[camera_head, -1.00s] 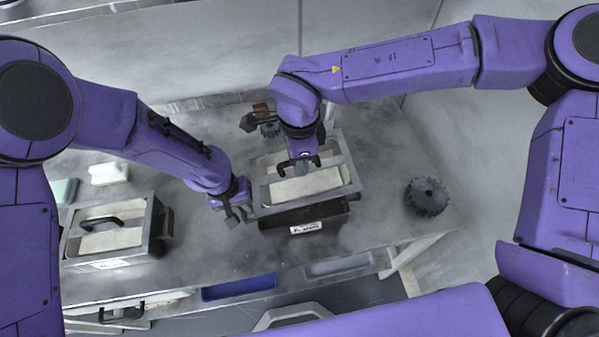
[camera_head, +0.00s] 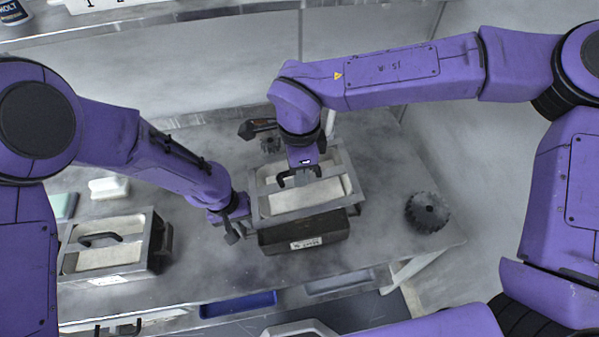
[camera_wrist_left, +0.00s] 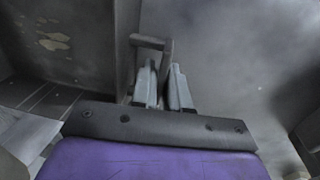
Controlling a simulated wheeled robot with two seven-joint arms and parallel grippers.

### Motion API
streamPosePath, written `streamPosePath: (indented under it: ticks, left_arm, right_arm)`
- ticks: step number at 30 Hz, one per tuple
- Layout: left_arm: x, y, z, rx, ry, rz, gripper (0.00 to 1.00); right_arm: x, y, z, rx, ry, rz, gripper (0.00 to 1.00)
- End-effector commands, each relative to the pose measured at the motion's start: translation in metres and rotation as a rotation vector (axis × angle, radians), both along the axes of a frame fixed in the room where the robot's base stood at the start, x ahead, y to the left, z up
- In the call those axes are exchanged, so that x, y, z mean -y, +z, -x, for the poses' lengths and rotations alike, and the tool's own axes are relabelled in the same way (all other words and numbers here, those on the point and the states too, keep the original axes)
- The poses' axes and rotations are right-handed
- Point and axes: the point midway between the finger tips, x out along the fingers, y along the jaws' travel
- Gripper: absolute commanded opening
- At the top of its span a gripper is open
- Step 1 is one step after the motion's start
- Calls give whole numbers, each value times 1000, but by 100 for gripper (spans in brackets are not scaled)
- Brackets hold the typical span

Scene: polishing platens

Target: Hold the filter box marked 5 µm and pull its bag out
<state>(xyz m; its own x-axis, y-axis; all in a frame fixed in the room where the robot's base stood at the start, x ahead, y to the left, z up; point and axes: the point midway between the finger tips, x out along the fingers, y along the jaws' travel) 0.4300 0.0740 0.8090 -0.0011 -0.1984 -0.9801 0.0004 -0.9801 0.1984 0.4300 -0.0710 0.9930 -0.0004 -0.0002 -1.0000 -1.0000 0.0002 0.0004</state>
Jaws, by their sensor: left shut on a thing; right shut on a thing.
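The filter box (camera_head: 336,225) stands on the bench in the middle of the head view, a grey open-topped box with a dark front and a white label whose marking I cannot read. Its pale bag (camera_head: 318,196) sits inside, with a dark handle on top. My right gripper (camera_head: 299,179) comes from above and is shut on that handle. My left gripper (camera_head: 234,226) is at the box's left side. In the left wrist view its fingers (camera_wrist_left: 162,88) are shut on a small grey bracket (camera_wrist_left: 150,43) projecting from the box wall (camera_wrist_left: 85,45).
A second similar box (camera_head: 160,245) with a handled pale bag stands at the left. A dark toothed wheel (camera_head: 427,212) lies to the right. White and green blocks (camera_head: 109,188) lie back left. A blue tray (camera_head: 238,304) is below the bench's front edge.

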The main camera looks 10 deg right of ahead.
Motion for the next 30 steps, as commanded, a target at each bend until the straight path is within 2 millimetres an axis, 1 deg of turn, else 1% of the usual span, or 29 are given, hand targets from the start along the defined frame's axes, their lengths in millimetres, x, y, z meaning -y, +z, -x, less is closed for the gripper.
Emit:
streamPosePath:
  ticks: [3,12,16,21,22,23,24,25,30]
  left_arm:
    - [0,1,0,1,0,1,0]
    - [0,1,-1,1,0,1,0]
    - [0,1,-1,1,0,1,0]
    - [0,1,-1,1,0,1,0]
    - [0,1,-1,1,0,1,18]
    - [0,1,-1,1,0,1,28]
    - [0,1,0,1,0,1,41]
    - [0,1,0,1,0,1,44]
    - [0,0,0,1,0,0,44]
  right_arm:
    - [0,13,0,2,-1,-2,0]
    - [0,40,0,2,0,-1,0]
    - [0,45,0,0,0,-1,0]
    - [0,46,0,-1,0,-1,0]
    - [0,46,0,-1,0,-1,0]
    - [0,46,0,0,0,-1,0]
    - [0,46,0,0,0,-1,0]
    - [0,46,0,0,0,-1,0]
    - [0,45,0,0,0,-1,0]
